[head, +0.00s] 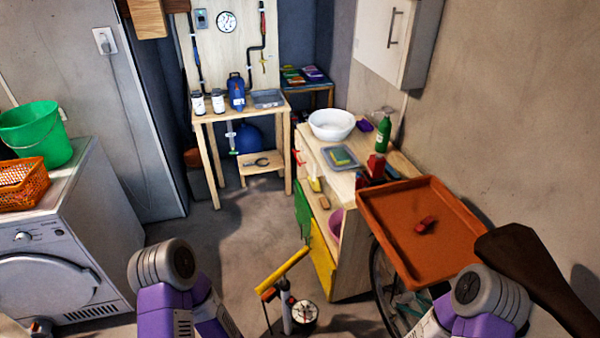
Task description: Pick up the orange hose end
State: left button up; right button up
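A floor pump (286,306) stands upright on the floor in the lower middle, with a yellow handle (284,270) and a round gauge (304,316) at its foot. A small orange piece (268,294) sits by the left end of the handle, with a thin dark hose running down from it. It looks like the orange hose end, but it is small. My purple and grey arm links show at the lower left and lower right. Both grippers are out of view, so their hold and their distance from the hose end cannot be seen.
An orange tray (384,218) with a small red item (426,225) is right of the pump, above a wheel. A white washer (75,245) is at left. Floor left of the pump is mostly clear.

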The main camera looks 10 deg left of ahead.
aim_at(275, 288)
jog(key=u, duration=1.95)
jog(key=i, duration=1)
jog(key=z, duration=4.45)
jog(key=k, duration=0.45)
jog(key=u, duration=0.1)
